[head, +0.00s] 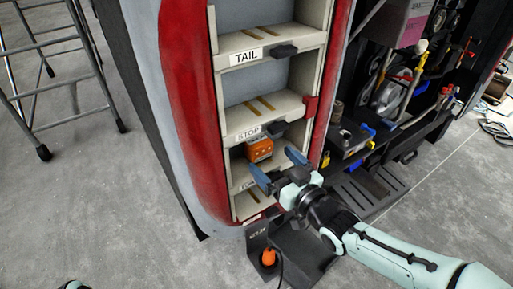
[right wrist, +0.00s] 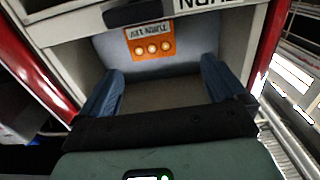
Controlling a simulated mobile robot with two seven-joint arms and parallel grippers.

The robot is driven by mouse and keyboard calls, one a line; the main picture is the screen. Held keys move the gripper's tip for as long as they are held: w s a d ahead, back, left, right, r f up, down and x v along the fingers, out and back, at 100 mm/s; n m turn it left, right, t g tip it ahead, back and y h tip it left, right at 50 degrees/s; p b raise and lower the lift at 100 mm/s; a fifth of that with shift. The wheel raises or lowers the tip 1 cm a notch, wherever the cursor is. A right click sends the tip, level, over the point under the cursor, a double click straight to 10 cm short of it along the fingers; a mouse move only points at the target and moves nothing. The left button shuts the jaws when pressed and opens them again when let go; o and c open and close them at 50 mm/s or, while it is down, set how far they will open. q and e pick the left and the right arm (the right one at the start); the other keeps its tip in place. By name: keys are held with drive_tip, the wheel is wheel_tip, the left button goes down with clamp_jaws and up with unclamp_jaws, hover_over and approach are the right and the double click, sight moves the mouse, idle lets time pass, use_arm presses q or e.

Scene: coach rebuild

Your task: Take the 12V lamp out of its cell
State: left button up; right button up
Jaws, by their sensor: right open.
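The 12V lamp, an orange block (head: 259,150) with round lights on its face, sits in the cell below the STOP label. In the right wrist view the orange block (right wrist: 150,42) shows at the back of the cell, its lettering upside down. My right gripper (head: 279,166) is open in front of this cell, its blue fingers apart and nothing between them. In the right wrist view the open fingers (right wrist: 160,90) point into the cell, with the block beyond and between them.
The rack has stacked cells with cream shelves, labelled TAIL (head: 246,56) and STOP (head: 248,133), with dark latches on the shelf edges. A red post (head: 322,85) borders it on the right. An orange bulb-shaped item (head: 268,257) is below.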

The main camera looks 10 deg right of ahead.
sight(263, 148)
drive_tip(key=x, duration=0.6)
drive_tip(key=p+x, duration=0.1)
drive_tip(key=x, duration=0.1)
drive_tip(key=shift+w+d+f, duration=0.2)
drive_tip(key=shift+d+f, duration=0.1)
drive_tip(key=shift+d, duration=0.05)
drive_tip(key=c, duration=1.1)
